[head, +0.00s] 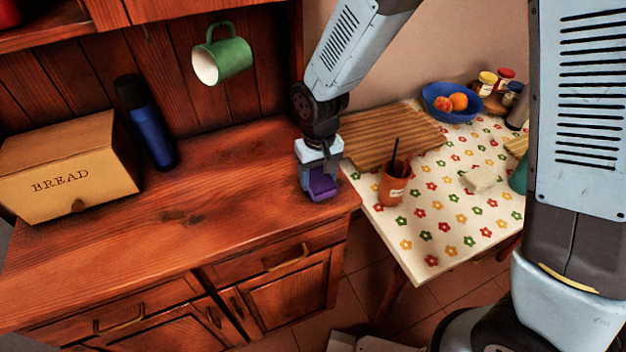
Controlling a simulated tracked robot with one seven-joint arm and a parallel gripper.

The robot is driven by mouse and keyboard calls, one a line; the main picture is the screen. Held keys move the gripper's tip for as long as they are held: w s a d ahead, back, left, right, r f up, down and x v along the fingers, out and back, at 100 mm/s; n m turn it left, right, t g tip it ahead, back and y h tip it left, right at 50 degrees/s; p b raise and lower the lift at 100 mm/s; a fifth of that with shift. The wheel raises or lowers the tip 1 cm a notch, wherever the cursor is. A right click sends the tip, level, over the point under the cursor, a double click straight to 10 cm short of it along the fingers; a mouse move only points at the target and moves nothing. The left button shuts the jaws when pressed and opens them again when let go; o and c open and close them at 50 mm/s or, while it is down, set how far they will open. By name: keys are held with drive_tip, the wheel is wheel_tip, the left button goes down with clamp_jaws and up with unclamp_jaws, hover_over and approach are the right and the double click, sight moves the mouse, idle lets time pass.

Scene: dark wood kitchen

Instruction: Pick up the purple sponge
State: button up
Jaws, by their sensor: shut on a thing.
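The purple sponge (322,186) is at the right end of the dark wood counter, near its right edge. My gripper (318,172) points down over it and is shut on it, with the fingers around its upper part. The fingers hide some of the sponge. I cannot tell whether the sponge touches the counter or is slightly above it.
A bread box (70,170) and a dark blue bottle (147,125) stand at the counter's left. A green mug (228,58) hangs above. The flowered table (440,225) at right holds a terracotta cup (392,187) and a blue fruit bowl (440,112). The middle counter is clear.

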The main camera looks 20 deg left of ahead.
sight(318, 177)
drive_tip(key=c, duration=0.3)
drive_tip(key=shift+c, duration=0.2)
drive_tip(key=shift+r, duration=0.1)
drive_tip(key=shift+r, duration=0.25)
wheel_tip(318, 177, up, 2)
drive_tip(key=shift+r, duration=0.15)
drive_tip(key=shift+s+d+r, duration=1.5)
drive_tip(key=shift+s+r, duration=0.15)
drive_tip(key=shift+s, duration=0.15)
drive_tip(key=shift+s+d+r, duration=1.5)
drive_tip(key=shift+s+r, duration=0.2)
drive_tip(key=shift+s, duration=0.1)
drive_tip(key=shift+s+d+r, duration=1.5)
drive_tip(key=shift+s+r, duration=0.15)
drive_tip(key=shift+s, duration=0.15)
